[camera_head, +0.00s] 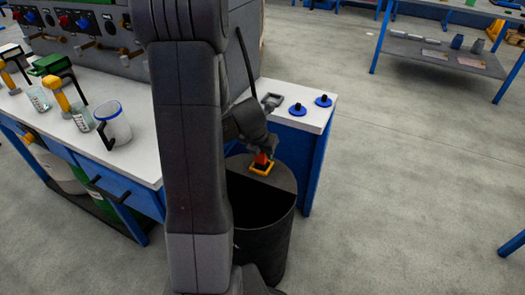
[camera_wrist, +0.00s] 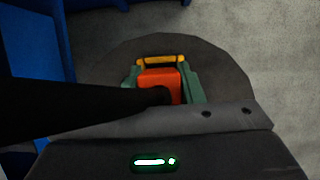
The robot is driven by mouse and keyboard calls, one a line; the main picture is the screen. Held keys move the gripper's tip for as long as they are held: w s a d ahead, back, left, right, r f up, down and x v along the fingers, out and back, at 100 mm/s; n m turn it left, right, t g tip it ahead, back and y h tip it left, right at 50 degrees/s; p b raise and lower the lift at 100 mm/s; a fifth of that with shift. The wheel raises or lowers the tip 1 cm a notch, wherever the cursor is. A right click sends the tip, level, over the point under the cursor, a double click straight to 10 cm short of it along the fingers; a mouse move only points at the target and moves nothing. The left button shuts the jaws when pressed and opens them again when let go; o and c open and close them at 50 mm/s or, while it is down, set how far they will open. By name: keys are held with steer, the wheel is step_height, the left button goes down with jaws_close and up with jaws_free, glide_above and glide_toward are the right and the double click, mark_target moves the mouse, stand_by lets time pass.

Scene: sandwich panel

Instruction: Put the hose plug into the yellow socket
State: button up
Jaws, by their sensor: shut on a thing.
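My gripper (camera_head: 262,150) reaches down over the dark drum. In the wrist view its grey-green fingers (camera_wrist: 162,88) are shut on the sides of an orange-red plug (camera_wrist: 158,80). The plug shows small and red in the head view (camera_head: 261,160). A thick black hose (camera_wrist: 85,108) runs from the left to the plug in the wrist view and hides part of it. A yellow square frame (camera_head: 262,168), likely the yellow socket, lies on the drum's top; its far bar (camera_wrist: 160,59) shows just beyond the plug. I cannot tell whether the plug is inside the frame.
The drum (camera_head: 262,235) stands beside a blue workbench with a white top (camera_head: 140,155). On it are a jug (camera_head: 117,125), glass beakers and two blue knobbed pieces (camera_head: 298,109). A panel with coloured fittings (camera_head: 85,25) stands behind.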

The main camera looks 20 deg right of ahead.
steer(key=shift+f, duration=0.25)
steer(key=o, duration=1.1)
steer(key=shift+r, duration=0.1)
steer(key=p+v, duration=0.5)
steer(key=v, duration=0.8)
steer(key=shift+s+a+r, duration=0.15)
steer(key=shift+r, duration=0.1)
steer(key=shift+f, duration=0.1)
steer(key=b+x, duration=0.5)
steer(key=x, duration=0.8)
steer(key=shift+f, duration=0.3)
steer(key=shift+r, duration=0.2)
